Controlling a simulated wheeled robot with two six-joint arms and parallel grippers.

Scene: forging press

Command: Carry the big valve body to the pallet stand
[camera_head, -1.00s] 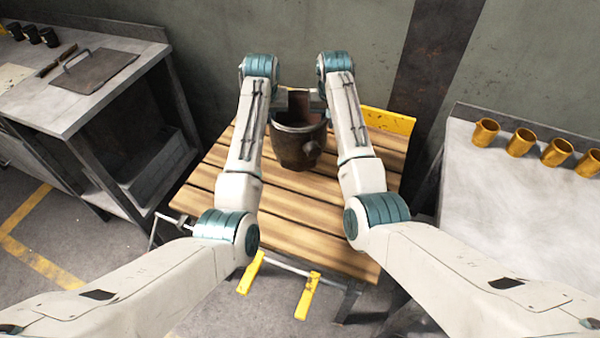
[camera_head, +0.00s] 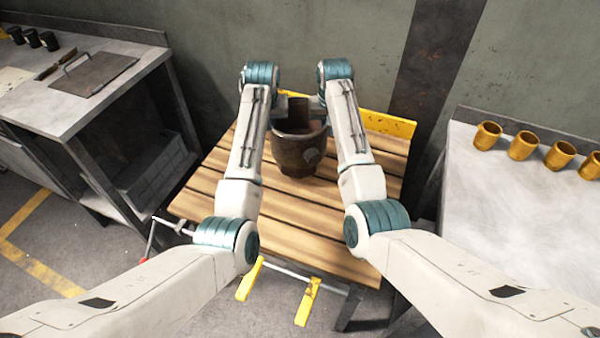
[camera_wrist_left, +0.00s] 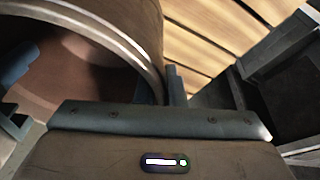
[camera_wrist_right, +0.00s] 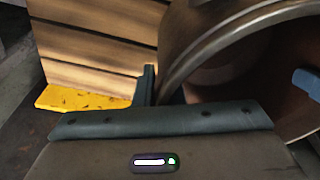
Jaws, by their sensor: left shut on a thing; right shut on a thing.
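The big valve body (camera_head: 298,155) is a dark brown, open-topped metal vessel with a lug on its front. It stands upright over the back half of the slatted wooden pallet stand (camera_head: 265,212); I cannot tell whether its base touches the slats. My left gripper (camera_head: 282,105) is shut on its left rim, and my right gripper (camera_head: 318,103) is shut on its right rim. The valve body's rim and hollow inside fill much of the left wrist view (camera_wrist_left: 150,50) and the right wrist view (camera_wrist_right: 190,55). The fingertips are mostly hidden in the head view.
A grey bench (camera_head: 75,105) with a handled plate (camera_head: 95,75) and dark cups is on the left. A pale table (camera_head: 520,210) with several brass cups (camera_head: 522,145) is on the right. A wall stands behind. The front slats are bare.

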